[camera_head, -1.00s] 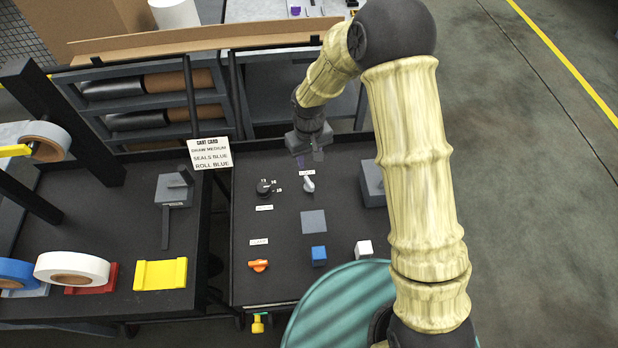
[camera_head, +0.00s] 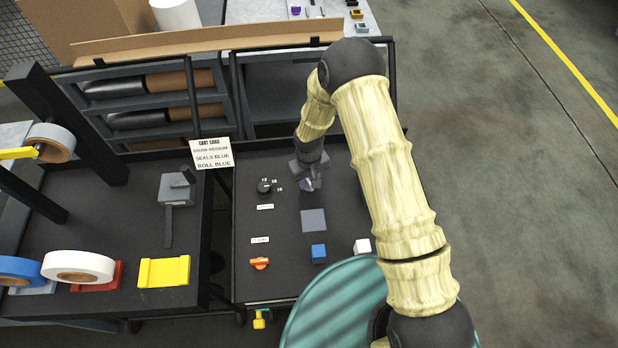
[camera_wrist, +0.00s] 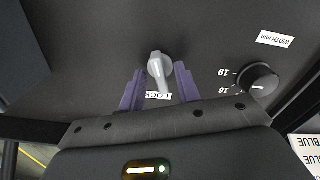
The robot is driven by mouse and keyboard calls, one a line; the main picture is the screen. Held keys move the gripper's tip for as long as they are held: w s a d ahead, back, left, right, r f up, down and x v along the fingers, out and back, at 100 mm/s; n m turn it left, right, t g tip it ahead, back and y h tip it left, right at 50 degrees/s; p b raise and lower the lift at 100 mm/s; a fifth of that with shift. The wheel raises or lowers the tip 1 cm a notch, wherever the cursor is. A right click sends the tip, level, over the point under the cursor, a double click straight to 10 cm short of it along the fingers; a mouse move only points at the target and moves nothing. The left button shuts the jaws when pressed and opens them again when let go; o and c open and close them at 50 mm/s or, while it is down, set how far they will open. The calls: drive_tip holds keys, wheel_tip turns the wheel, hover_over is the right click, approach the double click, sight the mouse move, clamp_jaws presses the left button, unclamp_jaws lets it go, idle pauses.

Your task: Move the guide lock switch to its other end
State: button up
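The guide lock switch is a light grey lever (camera_wrist: 159,70) on the dark panel, above a white "LOCK" label (camera_wrist: 160,96) in the wrist view. Its narrow end points down toward the label there. My gripper (camera_wrist: 160,88) is open, with one purple finger on each side of the lever and a gap on both sides. In the head view my gripper (camera_head: 310,184) is over the switch and mostly hides it.
A black width dial (camera_wrist: 258,82) sits beside the switch; it also shows in the head view (camera_head: 265,186). Nearer are a grey square (camera_head: 313,220), a blue block (camera_head: 318,253), a white block (camera_head: 362,246) and an orange knob (camera_head: 260,263). A card (camera_head: 211,153) stands at the panel's left.

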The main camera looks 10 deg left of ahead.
clamp_jaws()
